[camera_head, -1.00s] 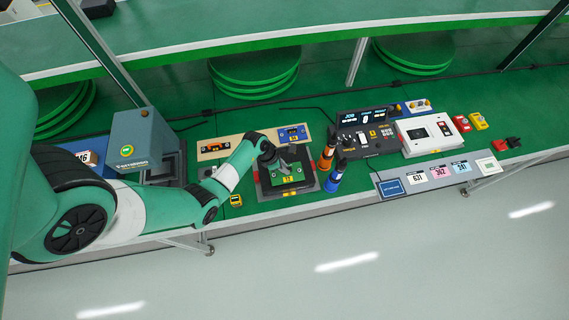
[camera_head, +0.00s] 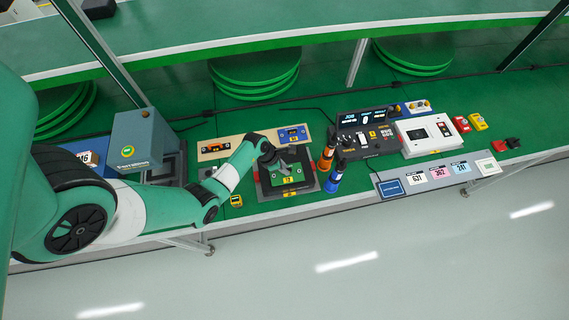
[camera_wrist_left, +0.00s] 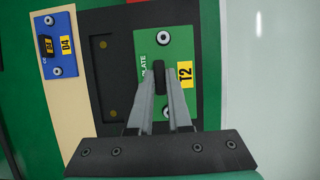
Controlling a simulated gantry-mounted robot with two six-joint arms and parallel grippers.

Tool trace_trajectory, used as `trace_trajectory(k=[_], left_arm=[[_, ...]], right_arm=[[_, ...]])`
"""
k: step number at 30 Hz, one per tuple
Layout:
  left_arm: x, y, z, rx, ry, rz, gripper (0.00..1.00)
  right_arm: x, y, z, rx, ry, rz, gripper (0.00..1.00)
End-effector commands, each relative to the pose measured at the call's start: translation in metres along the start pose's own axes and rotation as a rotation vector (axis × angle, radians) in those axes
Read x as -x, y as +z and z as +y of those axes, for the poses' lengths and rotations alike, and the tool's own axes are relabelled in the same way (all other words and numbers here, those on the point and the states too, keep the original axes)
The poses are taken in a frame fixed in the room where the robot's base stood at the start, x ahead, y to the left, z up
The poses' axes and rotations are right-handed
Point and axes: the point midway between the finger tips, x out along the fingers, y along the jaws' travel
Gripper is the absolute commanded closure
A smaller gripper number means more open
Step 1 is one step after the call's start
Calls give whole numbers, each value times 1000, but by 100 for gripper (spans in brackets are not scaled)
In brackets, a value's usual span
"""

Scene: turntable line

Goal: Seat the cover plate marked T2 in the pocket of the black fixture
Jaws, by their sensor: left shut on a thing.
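The green cover plate marked T2 (camera_head: 284,175) is at the black fixture (camera_head: 263,186) on the green bench. My left gripper (camera_head: 272,160) is over the plate. In the left wrist view my left gripper (camera_wrist_left: 161,82) is shut on a dark knob at the middle of the plate (camera_wrist_left: 180,52). The plate lies over the right part of the black fixture (camera_wrist_left: 93,60). A dark strip of the fixture with two brass-coloured dots shows bare to its left. I cannot tell whether the plate touches the pocket floor. My right gripper is not in view.
A beige board (camera_head: 234,143) with an orange plate and a blue D4 plate (camera_head: 293,134) lies behind the fixture. An orange bottle (camera_head: 327,157) and a blue bottle (camera_head: 334,179) stand close to its right. A small yellow device (camera_head: 236,200) lies to its left.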

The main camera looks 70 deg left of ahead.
Motion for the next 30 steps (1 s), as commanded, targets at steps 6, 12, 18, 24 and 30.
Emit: trace_trajectory(k=[6, 12, 18, 24, 30], left_arm=[[-1, 0, 0, 0, 0, 0, 100], [-5, -2, 0, 0, -1, 0, 100], [-5, -2, 0, 0, 0, 0, 100], [-5, -2, 0, 0, 0, 0, 100], [-7, -3, 0, 1, 0, 0, 100]], right_arm=[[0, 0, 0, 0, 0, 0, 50], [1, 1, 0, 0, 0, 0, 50], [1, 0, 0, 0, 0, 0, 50], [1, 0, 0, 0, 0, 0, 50], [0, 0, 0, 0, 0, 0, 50]])
